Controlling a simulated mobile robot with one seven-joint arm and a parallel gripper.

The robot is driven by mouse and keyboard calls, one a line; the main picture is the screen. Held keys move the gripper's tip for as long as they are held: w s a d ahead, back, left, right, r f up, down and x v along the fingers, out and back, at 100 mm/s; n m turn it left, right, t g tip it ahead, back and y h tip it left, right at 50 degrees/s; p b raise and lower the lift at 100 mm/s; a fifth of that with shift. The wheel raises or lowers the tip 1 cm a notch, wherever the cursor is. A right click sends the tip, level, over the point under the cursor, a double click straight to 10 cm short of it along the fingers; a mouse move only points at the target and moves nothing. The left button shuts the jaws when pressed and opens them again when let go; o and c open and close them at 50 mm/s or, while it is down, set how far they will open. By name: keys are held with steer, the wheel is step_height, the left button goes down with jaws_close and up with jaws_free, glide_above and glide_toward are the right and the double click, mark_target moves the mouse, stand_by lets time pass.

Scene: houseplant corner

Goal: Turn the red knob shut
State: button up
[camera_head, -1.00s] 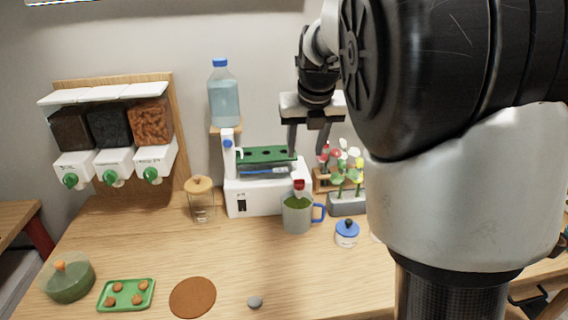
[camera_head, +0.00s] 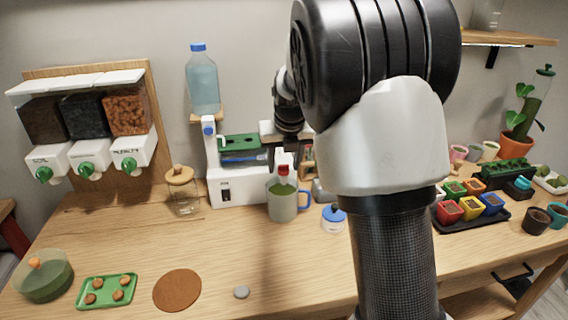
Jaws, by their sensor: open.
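The red knob (camera_head: 283,170) is on a small tap at the right front of the white machine (camera_head: 239,190), just above a grey mug (camera_head: 284,203) with green contents and a blue handle. My gripper (camera_head: 285,154) points down with its fingers open. In the picture it is right above the red knob, partly in front of the machine's right end. I cannot tell whether a finger touches the knob.
A blue-lidded jar (camera_head: 334,217) stands right of the mug. A cork-topped glass jar (camera_head: 182,190) and a wall dispenser (camera_head: 88,120) are left. A green tray (camera_head: 107,291) and brown mat (camera_head: 177,290) lie in front. Coloured pots (camera_head: 470,208) stand right.

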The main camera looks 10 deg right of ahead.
steer(key=c, duration=1)
steer(key=shift+d+n, duration=0.1)
steer(key=shift+n, duration=0.2)
steer(key=n+p, duration=0.1)
steer(key=n+y+p, duration=0.1)
steer(key=n, duration=0.1)
steer(key=shift+d+r+n+y, duration=0.15)
steer(key=shift+n+y, duration=0.15)
steer(key=n+g+y+p, duration=0.1)
steer(key=n+p, duration=0.2)
steer(key=n, duration=0.1)
steer(key=shift+w+d, duration=0.1)
steer(key=shift+w, duration=0.05)
steer(key=n+g+y+p, duration=0.1)
steer(key=n+p, duration=0.1)
steer(key=n, duration=0.1)
steer(key=n+g+p, duration=0.1)
steer(key=n+p, duration=0.2)
steer(key=shift+w+d+y, duration=0.1)
steer(key=shift+y, duration=0.3)
steer(key=shift+w+n+g+p, duration=0.15)
steer(key=shift+n+g+p, duration=0.65)
steer(key=shift+n+p, duration=0.75)
steer(key=shift+f+n, duration=0.2)
steer(key=shift+n, duration=0.25)
